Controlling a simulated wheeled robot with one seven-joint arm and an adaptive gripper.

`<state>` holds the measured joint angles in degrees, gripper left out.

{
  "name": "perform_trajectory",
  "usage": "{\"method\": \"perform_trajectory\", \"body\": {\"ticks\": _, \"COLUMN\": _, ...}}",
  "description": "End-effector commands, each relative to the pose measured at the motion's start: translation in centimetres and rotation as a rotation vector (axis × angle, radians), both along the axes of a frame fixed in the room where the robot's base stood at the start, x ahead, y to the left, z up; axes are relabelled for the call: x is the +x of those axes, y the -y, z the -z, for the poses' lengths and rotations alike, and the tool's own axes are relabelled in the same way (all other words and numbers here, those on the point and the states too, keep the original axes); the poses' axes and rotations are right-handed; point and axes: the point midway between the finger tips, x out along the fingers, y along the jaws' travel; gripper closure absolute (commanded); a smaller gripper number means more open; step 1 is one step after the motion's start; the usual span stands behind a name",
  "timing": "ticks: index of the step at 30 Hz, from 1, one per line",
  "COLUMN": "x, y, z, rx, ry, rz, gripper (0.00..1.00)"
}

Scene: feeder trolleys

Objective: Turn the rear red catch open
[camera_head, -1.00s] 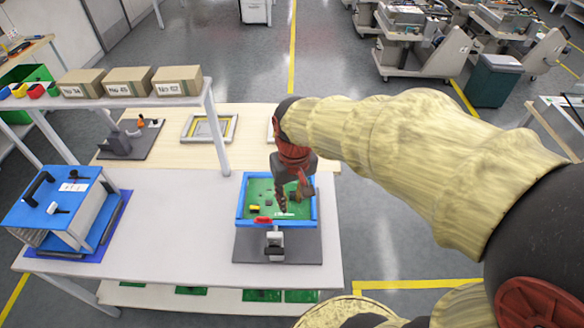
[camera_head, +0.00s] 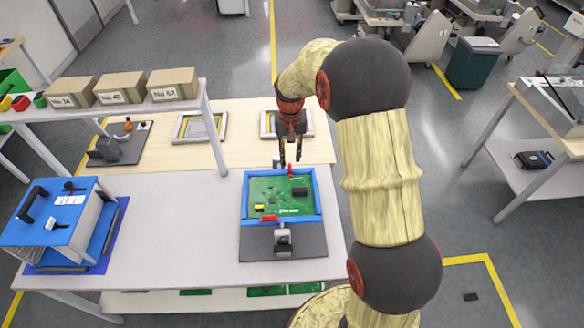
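The blue frame (camera_head: 243,200) holds a green circuit board (camera_head: 265,187) on a dark grey base at the front right of the white table. The rear red catch (camera_head: 290,171) is at the frame's back edge, right of the middle. It shows as a narrow upright red shape. The front red catch (camera_head: 268,218) lies lengthwise along the front edge. My gripper (camera_head: 291,160) points down at the back edge, right by the rear catch, with its two dark fingers apart. I cannot tell whether they touch the catch.
A grey clamp (camera_head: 283,238) stands at the front of the base. Behind, on the wooden table, lie two grey-framed trays (camera_head: 200,127). A shelf with labelled boxes (camera_head: 122,88) and a blue-topped unit (camera_head: 60,205) are at left. The white table between is clear.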

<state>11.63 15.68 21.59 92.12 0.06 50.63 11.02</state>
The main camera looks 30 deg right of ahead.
Motion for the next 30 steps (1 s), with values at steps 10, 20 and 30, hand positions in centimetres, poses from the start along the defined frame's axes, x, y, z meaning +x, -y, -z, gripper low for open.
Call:
{"method": "perform_trajectory", "body": {"ticks": 10, "x": -0.1, "y": 0.0, "z": 5.3, "rx": 0.000, "ry": -0.003, "rz": -0.001, "gripper": 0.75}}
{"method": "perform_trajectory", "body": {"ticks": 20, "x": 0.0, "y": 0.0, "z": 7.1, "rx": 0.000, "ry": 0.001, "rz": -0.002, "gripper": 0.75}}
{"method": "perform_trajectory", "body": {"ticks": 30, "x": 0.0, "y": 0.0, "z": 7.0, "rx": 0.000, "ry": 0.001, "rz": -0.002, "gripper": 0.84}}
